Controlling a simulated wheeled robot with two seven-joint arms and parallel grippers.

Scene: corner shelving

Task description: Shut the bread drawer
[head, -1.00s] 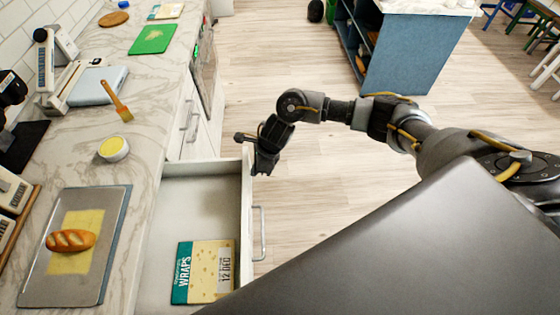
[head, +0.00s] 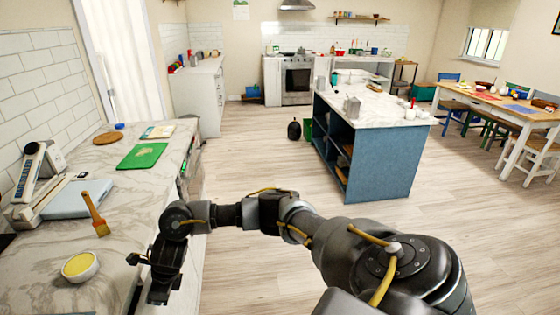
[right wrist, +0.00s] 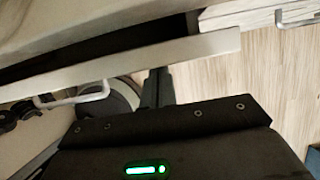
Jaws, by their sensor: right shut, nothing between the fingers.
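The white drawer front (right wrist: 195,50) shows in the right wrist view as a slanted panel, with a metal handle (right wrist: 75,98) on its face. A dark gap lies between this panel and the pale surface above it, so the drawer stands out from the cabinet; how far I cannot tell. My right gripper (head: 158,294) is shut and empty, low beside the counter edge in the head view. In the right wrist view its dark fingers (right wrist: 158,86) are by the outer side of the panel; contact is unclear. The drawer's inside is hidden. My left gripper is not in view.
The marble counter (head: 40,240) at left holds a bowl of yellow stuff (head: 80,266), a brush (head: 95,213) and a green board (head: 143,155). A neighbouring handle (right wrist: 297,18) shows at upper right. A blue island (head: 385,160) stands beyond open wooden floor (head: 250,180).

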